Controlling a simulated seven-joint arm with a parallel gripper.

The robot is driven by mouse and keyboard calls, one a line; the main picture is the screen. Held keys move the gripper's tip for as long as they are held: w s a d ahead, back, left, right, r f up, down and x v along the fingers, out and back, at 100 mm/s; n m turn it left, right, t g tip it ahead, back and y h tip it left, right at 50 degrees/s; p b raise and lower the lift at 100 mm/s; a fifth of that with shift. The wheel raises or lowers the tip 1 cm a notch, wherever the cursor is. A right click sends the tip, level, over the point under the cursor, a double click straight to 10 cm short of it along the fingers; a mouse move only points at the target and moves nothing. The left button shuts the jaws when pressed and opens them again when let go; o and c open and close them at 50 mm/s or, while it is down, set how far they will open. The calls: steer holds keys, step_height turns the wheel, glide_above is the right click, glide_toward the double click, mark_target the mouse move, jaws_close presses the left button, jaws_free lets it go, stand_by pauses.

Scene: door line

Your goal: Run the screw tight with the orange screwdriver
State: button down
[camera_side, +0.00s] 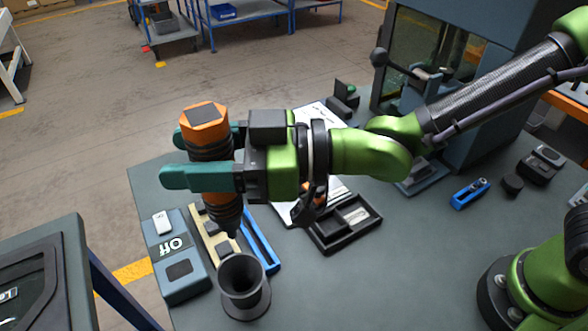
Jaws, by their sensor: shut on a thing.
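The orange screwdriver (205,124) has an orange cap, a black ribbed body and a dark tapered lower end. My gripper (173,158) is shut on it, with one teal finger on each side of the body. The screwdriver is close to upright, with its lower end leaning slightly to the right in the picture. Its lower end shows near the rim of a dark flared cup (243,287) on the table; whether they touch I cannot tell. I see no screw; the narrow block under the driver is partly hidden by it.
A grey box (172,270), a pale strip with dark blocks (207,232) and a blue bar (259,243) lie near the cup. A black tray (344,226) is to the right. A blue tool (469,193) lies farther right. The front middle of the table is clear.

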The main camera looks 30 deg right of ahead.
steer(key=w+d+f+m+t+h, duration=0.2)
steer(key=w+d+f+m+t, duration=0.15)
steer(key=w+d, duration=1.5)
step_height(320, 180, down, 7)
steer(key=shift+s+d+r+n, duration=0.15)
steer(key=shift+d+r+n, duration=0.05)
steer(key=shift+d+n, duration=0.2)
steer(key=shift+f, duration=1.75)
stand_by(3.6)
